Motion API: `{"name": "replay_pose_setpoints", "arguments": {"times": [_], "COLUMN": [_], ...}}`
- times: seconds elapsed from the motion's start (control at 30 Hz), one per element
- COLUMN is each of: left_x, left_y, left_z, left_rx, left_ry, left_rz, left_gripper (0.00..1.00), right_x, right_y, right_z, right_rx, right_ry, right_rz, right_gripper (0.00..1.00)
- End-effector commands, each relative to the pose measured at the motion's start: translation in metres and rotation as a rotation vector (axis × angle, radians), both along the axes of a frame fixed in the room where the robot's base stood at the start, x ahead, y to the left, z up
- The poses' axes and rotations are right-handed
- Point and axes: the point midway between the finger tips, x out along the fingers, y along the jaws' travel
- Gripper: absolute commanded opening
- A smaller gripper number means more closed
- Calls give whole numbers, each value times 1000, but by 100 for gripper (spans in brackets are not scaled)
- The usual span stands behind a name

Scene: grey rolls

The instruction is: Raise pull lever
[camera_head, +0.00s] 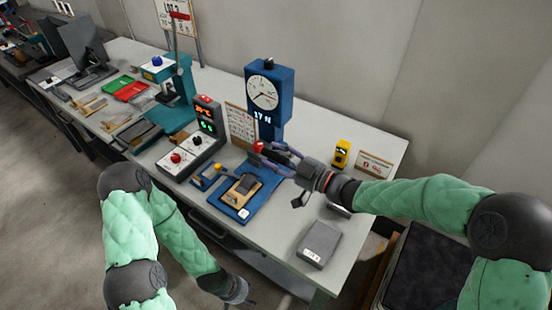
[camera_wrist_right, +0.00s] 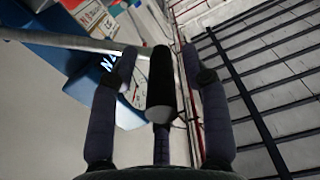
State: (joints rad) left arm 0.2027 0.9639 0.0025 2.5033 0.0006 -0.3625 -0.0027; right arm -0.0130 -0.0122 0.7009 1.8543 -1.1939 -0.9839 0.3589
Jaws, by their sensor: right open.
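The blue gauge stand (camera_head: 268,90) has a round white dial and a display reading 17 N. My right gripper (camera_head: 272,155) is at the foot of this stand, beside a small red part (camera_head: 258,147). In the right wrist view, my right gripper (camera_wrist_right: 160,90) has its fingers spread on both sides of a black cylindrical grip (camera_wrist_right: 161,80), which looks like the lever's handle, joined to a pale rod (camera_wrist_right: 70,43). The fingers are open; whether any touches the grip is unclear. My left gripper (camera_head: 240,292) hangs low before the table; its fingers are too small to read.
A blue fixture plate (camera_head: 235,208), a grey box (camera_head: 318,243) and a yellow device (camera_head: 342,152) stand on the table (camera_head: 280,262). A control box (camera_head: 190,150) and a green press (camera_head: 180,80) are to the left. Table front is partly clear.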

Motion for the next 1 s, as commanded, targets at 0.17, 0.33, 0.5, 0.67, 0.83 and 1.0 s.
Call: {"name": "replay_pose_setpoints", "arguments": {"times": [0.17,0.33,0.5,0.67,0.83,1.0], "left_x": [0,0,0,0,0,0], "left_y": [0,0,0,0,0,0], "left_z": [-1,-1,-1,-1,4,18], "left_rx": [0,0,0,0,0,0], "left_ry": [0,0,0,0,0,0], "left_rz": [0,0,0,0,0,0], "left_gripper": [40,40,40,40,40,40], "right_x": [2,2,2,2,3,9], "right_y": [3,3,3,3,2,-2], "right_z": [0,0,0,0,2,11], "right_rx": [1,1,1,0,6,29], "right_ry": [1,1,1,2,11,48], "right_rz": [-1,-1,-1,-1,-1,-2], "right_gripper": [47,47,0,0,0,0]}}
